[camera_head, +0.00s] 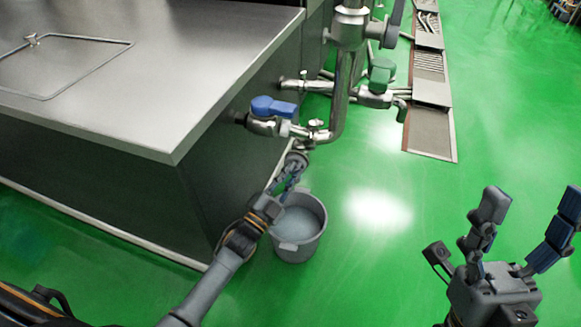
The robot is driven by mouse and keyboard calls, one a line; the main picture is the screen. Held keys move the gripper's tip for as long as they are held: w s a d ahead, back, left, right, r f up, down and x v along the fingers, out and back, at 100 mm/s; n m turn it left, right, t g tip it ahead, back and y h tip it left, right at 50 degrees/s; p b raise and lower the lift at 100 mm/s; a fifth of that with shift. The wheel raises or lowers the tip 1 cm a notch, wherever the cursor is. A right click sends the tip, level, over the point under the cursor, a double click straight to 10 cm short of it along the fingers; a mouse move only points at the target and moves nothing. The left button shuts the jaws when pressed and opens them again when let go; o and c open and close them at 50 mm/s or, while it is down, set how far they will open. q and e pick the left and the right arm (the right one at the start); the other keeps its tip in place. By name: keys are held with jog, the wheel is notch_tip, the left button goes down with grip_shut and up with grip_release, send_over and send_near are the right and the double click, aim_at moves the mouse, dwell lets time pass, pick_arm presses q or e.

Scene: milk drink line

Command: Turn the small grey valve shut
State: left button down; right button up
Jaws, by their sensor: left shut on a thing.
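The small grey valve (297,158) appears as a round grey part at the low end of the pipework, just above the bucket. My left gripper (291,172) reaches up to it from below and is shut on it. The fingers hide part of the valve, so its exact turn position cannot be told. My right gripper (532,208) is at the lower right, with its fingers spread apart and nothing between them, well away from the pipes.
A grey bucket (314,205) with pale liquid stands on the green floor under the pipework. A blue-handled valve (273,106) and a green-handled valve (381,74) are above. Floor on the right is clear beside the drain channel (432,122).

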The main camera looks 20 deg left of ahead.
pick_arm(q)
jog(key=m+g+p, duration=0.1)
jog(key=m, duration=0.1)
jog(key=m+g+h+p, duration=0.1)
jog(key=m+p, duration=0.1)
jog(key=m, duration=0.1)
jog(key=shift+r, duration=0.1)
pick_arm(e)
jog(key=w+a+f+g+h, duration=0.2)
jog(key=w+f+g+h, duration=0.1)
jog(key=w+f+g, duration=0.7)
pick_arm(q)
jog(key=shift+m+g+p, duration=0.4)
jog(key=shift+m+p, duration=0.5)
jog(key=shift+m, duration=0.3)
jog(key=shift+d+f+m+g+p, duration=0.15)
jog(key=shift+m+g+p, duration=0.25)
jog(key=shift+m, duration=0.3)
jog(key=shift+a+f+m+g+p, duration=0.1)
jog(key=shift+f+m+g+p, duration=0.1)
jog(key=shift+m+p, duration=0.4)
pick_arm(e)
jog(key=s+d+f+g+h, duration=0.1)
jog(key=d+f+g+h, duration=0.2)
jog(key=f+g, duration=0.5)
jog(key=shift+s+f+g, duration=0.15)
jog(key=shift+f+g, duration=0.15)
jog(key=shift+f, duration=2.95)
jog(key=shift+d, duration=0.1)
